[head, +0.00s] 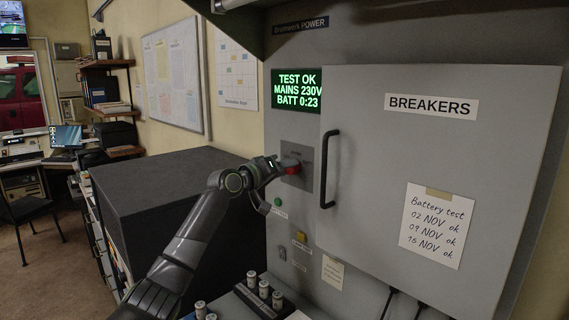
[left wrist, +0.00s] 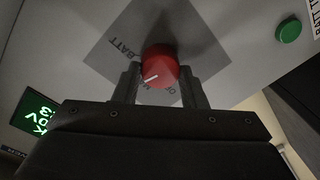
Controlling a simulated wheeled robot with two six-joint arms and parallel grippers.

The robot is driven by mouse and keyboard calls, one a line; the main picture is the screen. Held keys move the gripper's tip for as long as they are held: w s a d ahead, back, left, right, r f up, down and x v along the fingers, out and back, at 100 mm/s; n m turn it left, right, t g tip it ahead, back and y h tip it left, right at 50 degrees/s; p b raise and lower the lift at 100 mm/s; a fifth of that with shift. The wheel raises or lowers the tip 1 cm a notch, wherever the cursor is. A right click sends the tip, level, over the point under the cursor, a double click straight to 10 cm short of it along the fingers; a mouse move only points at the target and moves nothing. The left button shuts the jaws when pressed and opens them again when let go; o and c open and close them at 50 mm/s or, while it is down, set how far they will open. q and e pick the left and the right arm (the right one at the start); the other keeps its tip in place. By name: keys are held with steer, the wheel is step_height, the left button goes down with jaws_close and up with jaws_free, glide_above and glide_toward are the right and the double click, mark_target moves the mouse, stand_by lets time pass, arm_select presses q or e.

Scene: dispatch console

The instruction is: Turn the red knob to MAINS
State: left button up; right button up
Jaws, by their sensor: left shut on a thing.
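The red knob (head: 291,169) sits on a grey square plate (head: 297,183) on the cabinet, left of the door handle. My left gripper (head: 283,168) reaches it from the left and is shut on it. In the left wrist view the knob (left wrist: 160,62) lies between the two fingers of my left gripper (left wrist: 158,84). Its white pointer line slants to the lower left of the picture, towards a partly hidden label beginning "MA". "BATT" shows at the knob's upper left and a label beginning "O" at its lower right. My right gripper is not in view.
A green display (head: 297,89) reads TEST OK, MAINS 230V, BATT 0:23. The BREAKERS door (head: 375,150) is closed, its black handle (head: 329,170) close right of the knob. A green button (head: 278,202) sits below. A dark box (head: 165,190) stands at left.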

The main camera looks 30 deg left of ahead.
arm_select(q)
steer(key=shift+r+n+p, duration=0.1)
steer(key=shift+n+p, duration=0.55)
steer(key=shift+n, duration=0.55)
steer(key=o, duration=1)
steer(key=shift+a, duration=0.1)
steer(key=b+v, duration=0.7)
steer(key=v, duration=1)
steer(key=shift+s+a, duration=0.1)
steer(key=shift+s, duration=0.05)
